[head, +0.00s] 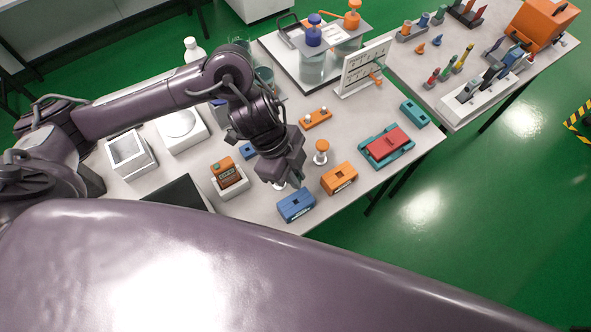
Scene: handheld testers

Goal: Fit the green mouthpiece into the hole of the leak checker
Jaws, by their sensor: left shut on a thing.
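My left gripper (291,179) reaches down over the middle of the near bench. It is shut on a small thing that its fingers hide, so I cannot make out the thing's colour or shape. No green mouthpiece can be made out. A blue device (296,205) with a dark opening on top lies just below the fingertips in the picture. An orange device (340,178), also with a dark opening, lies to the right. I cannot tell which one is the leak checker. My right gripper is out of view.
An orange piece on a round stand (321,152) is right of the gripper. A teal tray (404,155) with a red block (389,143) lies farther right. An orange-brown tester in a white cradle (234,187) is left. Pump bottles (312,62) stand behind.

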